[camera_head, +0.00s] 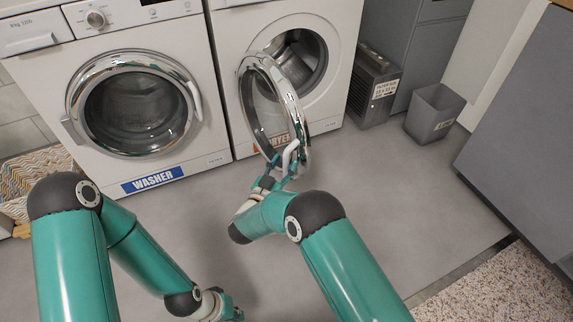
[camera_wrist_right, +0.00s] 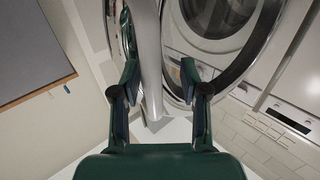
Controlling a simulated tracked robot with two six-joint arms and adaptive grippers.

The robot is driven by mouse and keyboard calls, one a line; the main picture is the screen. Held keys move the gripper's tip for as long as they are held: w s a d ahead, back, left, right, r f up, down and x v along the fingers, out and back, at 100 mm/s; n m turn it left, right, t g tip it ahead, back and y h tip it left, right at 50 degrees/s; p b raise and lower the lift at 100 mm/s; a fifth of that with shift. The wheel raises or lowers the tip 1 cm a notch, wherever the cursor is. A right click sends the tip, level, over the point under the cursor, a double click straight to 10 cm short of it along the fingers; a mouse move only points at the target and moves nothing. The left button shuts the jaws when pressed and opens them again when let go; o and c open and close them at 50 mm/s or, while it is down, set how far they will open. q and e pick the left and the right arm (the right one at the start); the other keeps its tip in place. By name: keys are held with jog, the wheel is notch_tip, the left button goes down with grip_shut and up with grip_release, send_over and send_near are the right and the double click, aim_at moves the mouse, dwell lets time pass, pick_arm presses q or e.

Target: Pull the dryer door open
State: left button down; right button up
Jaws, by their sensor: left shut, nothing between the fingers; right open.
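The dryer door (camera_head: 282,105), a round glass door with a chrome rim, stands swung open, well out from the dryer's front (camera_head: 225,60), and the round drum opening (camera_head: 303,62) shows behind it. Its pale handle (camera_head: 291,156) is on the near edge. My right gripper (camera_head: 277,168) is at the handle. In the right wrist view, the handle (camera_wrist_right: 148,60) runs as a light bar between the fingers of my right gripper (camera_wrist_right: 160,83), which are open, with a gap at the right finger. My left gripper (camera_head: 232,308) is shut and empty, low over the floor.
The washer (camera_head: 35,75) with its shut round door stands left of the dryer. A grey cabinet heater-like box (camera_head: 372,92) and a grey bin (camera_head: 434,112) stand right of it. A grey counter side (camera_head: 520,140) bounds the right. The grey floor (camera_head: 400,190) between is clear.

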send_near(291, 128)
jog(key=x, duration=0.5)
jog(key=shift+f, duration=0.1)
